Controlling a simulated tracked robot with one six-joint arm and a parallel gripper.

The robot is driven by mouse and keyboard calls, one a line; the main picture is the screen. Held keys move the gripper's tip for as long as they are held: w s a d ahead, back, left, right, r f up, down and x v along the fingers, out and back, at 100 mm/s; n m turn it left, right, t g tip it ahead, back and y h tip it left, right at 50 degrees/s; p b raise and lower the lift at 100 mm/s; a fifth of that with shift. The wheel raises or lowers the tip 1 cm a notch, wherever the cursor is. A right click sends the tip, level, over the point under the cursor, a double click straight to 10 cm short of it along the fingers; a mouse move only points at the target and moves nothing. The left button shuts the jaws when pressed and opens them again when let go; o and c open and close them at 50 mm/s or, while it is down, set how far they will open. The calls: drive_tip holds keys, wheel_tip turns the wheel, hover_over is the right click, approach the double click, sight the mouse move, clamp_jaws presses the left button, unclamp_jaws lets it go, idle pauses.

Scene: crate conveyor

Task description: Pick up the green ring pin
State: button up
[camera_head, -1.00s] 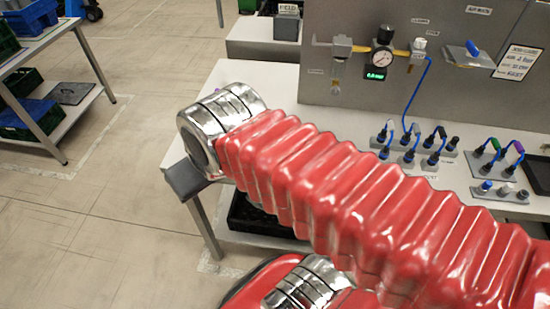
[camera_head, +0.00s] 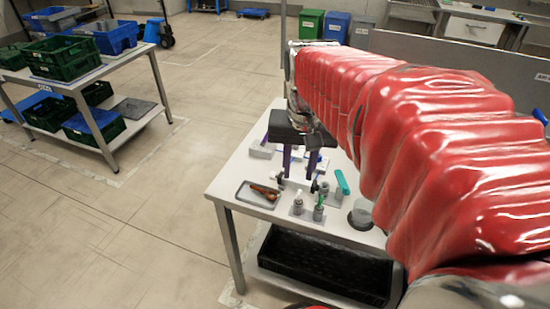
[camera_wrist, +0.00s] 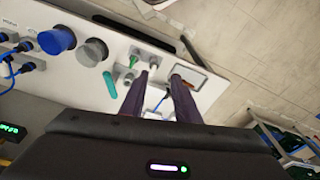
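A small green-topped pin, which looks like the green ring pin (camera_head: 321,200), stands in a grey round holder (camera_head: 318,214) near the front edge of the white table. Its ring shape is too small to make out. In the wrist view a small green piece (camera_wrist: 134,57) shows beyond the fingertips, slightly left of them. My gripper (camera_head: 300,176) points down above the table with its two purple fingers apart. It is empty, behind and slightly left of the pin in the head view. The fingers also show apart in the wrist view (camera_wrist: 160,78).
A grey tray with brown items (camera_head: 263,192) lies left of the pin. A second grey holder (camera_head: 298,206) stands beside it. A teal bar (camera_head: 342,182) and a grey round container (camera_head: 363,212) are to the right. A black crate (camera_head: 325,268) sits below the table.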

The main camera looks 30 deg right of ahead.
sight(321, 197)
drive_tip(key=d+f+m+g, duration=0.1)
drive_tip(key=d+m, duration=0.2)
drive_tip(key=d, duration=0.4)
drive_tip(key=shift+d+y, duration=0.3)
drive_tip(key=shift+d, duration=0.05)
drive_tip(key=shift+s+f, duration=0.1)
drive_tip(key=shift+f, duration=4.2)
drive_tip(key=shift+s+f, duration=0.15)
drive_tip(key=shift+f, duration=1.15)
drive_tip(key=shift+s+f, duration=0.1)
drive_tip(key=shift+f, duration=1.2)
